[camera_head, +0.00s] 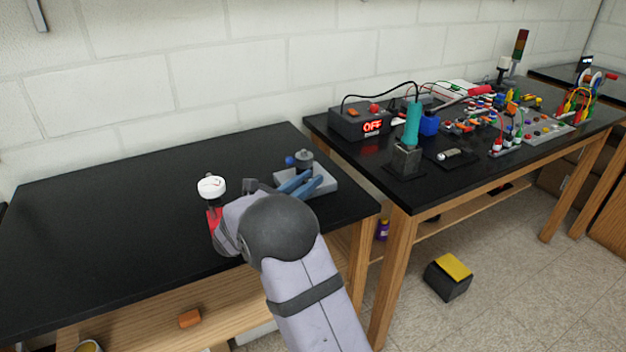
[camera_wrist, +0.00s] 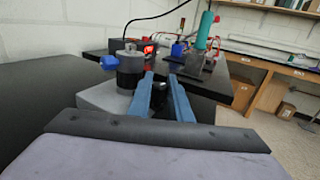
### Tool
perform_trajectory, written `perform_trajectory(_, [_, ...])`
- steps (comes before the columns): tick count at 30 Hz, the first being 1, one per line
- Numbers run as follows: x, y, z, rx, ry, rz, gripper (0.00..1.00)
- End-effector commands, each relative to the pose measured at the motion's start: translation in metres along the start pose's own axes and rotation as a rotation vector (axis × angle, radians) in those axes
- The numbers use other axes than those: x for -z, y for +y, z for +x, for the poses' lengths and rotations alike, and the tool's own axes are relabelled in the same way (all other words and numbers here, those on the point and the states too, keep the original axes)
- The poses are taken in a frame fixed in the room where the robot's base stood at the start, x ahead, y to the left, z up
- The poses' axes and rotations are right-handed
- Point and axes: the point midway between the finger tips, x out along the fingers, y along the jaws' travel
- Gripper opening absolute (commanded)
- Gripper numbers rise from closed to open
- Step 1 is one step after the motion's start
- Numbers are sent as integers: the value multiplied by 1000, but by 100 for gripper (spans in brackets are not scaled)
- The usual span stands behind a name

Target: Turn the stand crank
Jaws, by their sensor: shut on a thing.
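The stand (camera_head: 318,181) has a pale grey base and a dark round column with a grey top. It sits near the right end of the left black table. A blue knob (camera_head: 290,160) sticks out to the left of the column; it also shows in the wrist view (camera_wrist: 109,62). My gripper (camera_head: 303,181), with long blue fingers, reaches over the base beside the column. In the wrist view my gripper (camera_wrist: 160,76) has its fingers a little apart, shut on the stand crank. The gripped part is dark, small and mostly hidden between the fingers.
The left black table (camera_head: 100,215) is otherwise mostly bare. Across a narrow gap, the right table holds a black box with a red OFF display (camera_head: 372,127), a teal-handled tool in a dark holder (camera_head: 407,158), and wired panels. A pale block wall stands behind.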

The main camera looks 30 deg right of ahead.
Motion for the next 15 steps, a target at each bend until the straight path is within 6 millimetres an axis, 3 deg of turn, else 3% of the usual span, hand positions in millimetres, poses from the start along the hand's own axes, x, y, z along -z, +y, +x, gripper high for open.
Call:
perform_trajectory(14, [-3,4,-4,57,-3,3,0])
perform_trajectory(15, [-3,4,-4,57,-3,3,20])
